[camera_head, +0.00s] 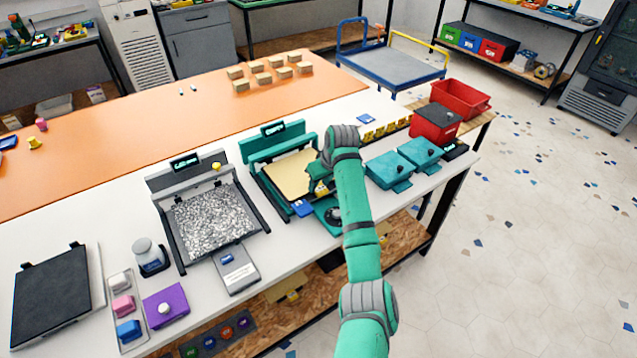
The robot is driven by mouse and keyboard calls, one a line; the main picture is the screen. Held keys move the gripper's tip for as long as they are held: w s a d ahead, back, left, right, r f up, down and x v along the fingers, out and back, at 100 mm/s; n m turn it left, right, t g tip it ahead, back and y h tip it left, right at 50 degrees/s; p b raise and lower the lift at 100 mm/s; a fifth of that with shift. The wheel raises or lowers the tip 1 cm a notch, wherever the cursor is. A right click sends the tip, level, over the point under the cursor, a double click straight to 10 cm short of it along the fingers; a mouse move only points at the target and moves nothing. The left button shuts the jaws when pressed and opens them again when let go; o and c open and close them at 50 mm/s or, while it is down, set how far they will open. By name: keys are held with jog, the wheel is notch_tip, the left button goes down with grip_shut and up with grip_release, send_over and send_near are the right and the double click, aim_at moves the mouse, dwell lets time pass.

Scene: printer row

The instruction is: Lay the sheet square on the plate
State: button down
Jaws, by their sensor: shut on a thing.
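A tan sheet (289,172) lies over the bed of the teal printer (262,157) in the middle of the white table. It looks slightly turned against the printer frame. The plate under it is mostly hidden by the sheet, and I cannot tell whether the sheet touches it all over. My gripper (320,187) is at the sheet's right front side, shut on its edge. My wrist and arm hide the right end of the sheet and part of the fingers.
A grey printer (160,182) with a speckled plate (208,222) stands to the left. A blue block (303,208) sits at the teal printer's front. Teal boxes (389,169) and a red bin (434,122) stand to the right. A dark pad (52,295) lies far left.

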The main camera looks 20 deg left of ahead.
jog(key=shift+w+d+f, duration=0.1)
jog(key=shift+d+f, duration=0.05)
jog(key=shift+d, duration=0.2)
jog(key=shift+a+f, duration=0.1)
jog(key=shift+a, duration=0.05)
dwell(0.3)
jog(key=c, duration=1.2)
grip_release()
jog(key=shift+o, duration=0.2)
jog(key=v, duration=1)
jog(key=shift+r, duration=0.35)
